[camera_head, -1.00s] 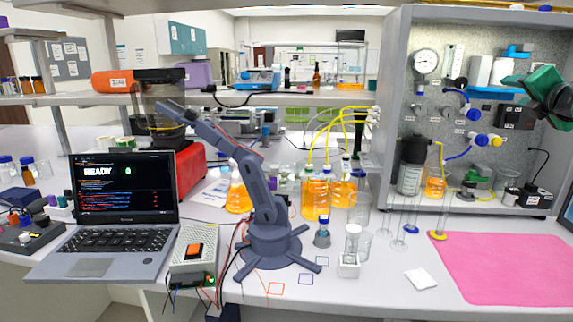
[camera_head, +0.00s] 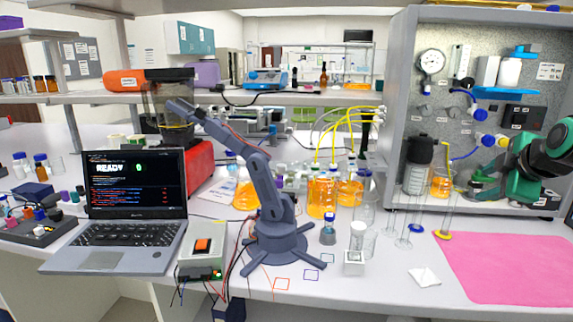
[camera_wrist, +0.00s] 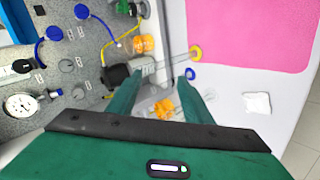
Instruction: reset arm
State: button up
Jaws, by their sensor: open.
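My gripper (camera_wrist: 160,95) shows in the wrist view as two green fingers spread apart, with nothing held between them. In the head view, my green and black arm (camera_head: 530,165) reaches in from the right in front of the rig panel, above the pink mat; the fingertips are hard to make out there. A small grey-blue desktop arm (camera_head: 270,215) stands on the bench, its upper link tilted up and left. A control box (camera_head: 202,250) with an orange switch stands left of its base.
An open laptop (camera_head: 135,210) reading "READY" is at left. Orange-filled bottles (camera_head: 321,195), clear cylinders and a white-capped vial (camera_head: 357,238) stand mid-bench. The rig panel (camera_head: 450,110) carries a gauge and tubing. The pink mat (camera_head: 510,268) is clear, with a white wipe (camera_head: 424,277) beside it.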

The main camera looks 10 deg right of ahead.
jog(key=s+a+f+m+g+y, duration=0.2)
jog(key=s+a+f+m+g, duration=0.3)
jog(key=s, duration=0.5)
jog(key=s+a+f+m+g+y, duration=0.2)
jog(key=s+a+f+m+g, duration=0.3)
jog(key=s+a+f+m, duration=0.5)
jog(key=shift+s+a+f+m, duration=0.15)
jog(key=shift+s+f+m, duration=0.65)
jog(key=shift+f+m, duration=0.25)
jog(key=shift+r, duration=0.1)
jog(key=shift+w+f, duration=0.25)
jog(key=shift+w, duration=0.35)
